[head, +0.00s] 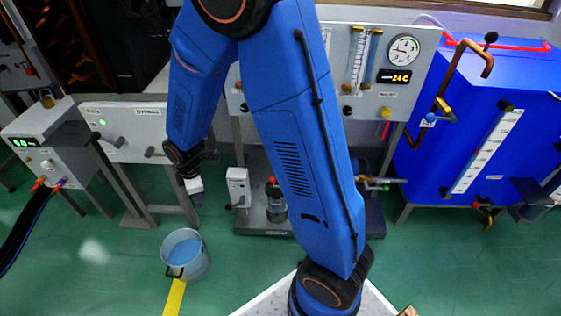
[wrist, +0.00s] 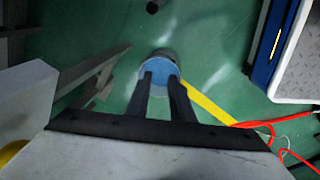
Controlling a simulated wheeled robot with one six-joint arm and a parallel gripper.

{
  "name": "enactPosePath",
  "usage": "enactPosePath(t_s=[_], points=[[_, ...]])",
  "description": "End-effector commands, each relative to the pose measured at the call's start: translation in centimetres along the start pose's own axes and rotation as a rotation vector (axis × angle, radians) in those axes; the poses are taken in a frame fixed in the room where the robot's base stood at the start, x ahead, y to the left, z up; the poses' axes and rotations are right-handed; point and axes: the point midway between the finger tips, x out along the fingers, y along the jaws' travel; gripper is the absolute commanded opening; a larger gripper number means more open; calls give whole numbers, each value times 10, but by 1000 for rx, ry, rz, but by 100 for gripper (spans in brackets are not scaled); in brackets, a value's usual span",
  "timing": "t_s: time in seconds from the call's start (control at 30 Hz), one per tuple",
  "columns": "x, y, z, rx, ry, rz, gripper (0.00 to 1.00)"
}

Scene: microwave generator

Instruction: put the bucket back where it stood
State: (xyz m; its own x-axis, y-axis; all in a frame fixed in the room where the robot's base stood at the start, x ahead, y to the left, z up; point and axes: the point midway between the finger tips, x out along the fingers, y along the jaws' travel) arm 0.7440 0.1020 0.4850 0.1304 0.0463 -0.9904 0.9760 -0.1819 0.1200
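The bucket (head: 203,264) is grey with a dark handle fitting on its near side and blue inside, apparently water. It stands upright on the green floor at the lower left of the head view. My gripper (head: 196,198) hangs above and beyond it, pointing down, clear of it. In the wrist view the bucket (wrist: 165,53) shows past the tips of my gripper (wrist: 161,76). The two dark fingers are apart with nothing between them; the bucket lies well below. The bucket's lower wall is hidden there by the fingers.
A yellow floor stripe (head: 174,297) ends at the bucket's near side. Grey bench units (head: 125,133) stand behind at left, a gauge panel (head: 385,75) in the middle, a large blue tank (head: 455,130) at right. Red hoses (wrist: 285,150) lie at the wrist view's lower right.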

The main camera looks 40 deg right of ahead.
Motion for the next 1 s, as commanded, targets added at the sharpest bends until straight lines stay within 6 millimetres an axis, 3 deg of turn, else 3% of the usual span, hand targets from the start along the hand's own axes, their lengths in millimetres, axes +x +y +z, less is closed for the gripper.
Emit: enactPosePath(t_s=[0.1,0.47,0.7,1.0], points=[[-40,1,16,109,12,27,21],[-140,-16,67,438,44,86,21],[-197,-42,101,656,72,124,21],[-255,-88,142,926,115,170,21]])
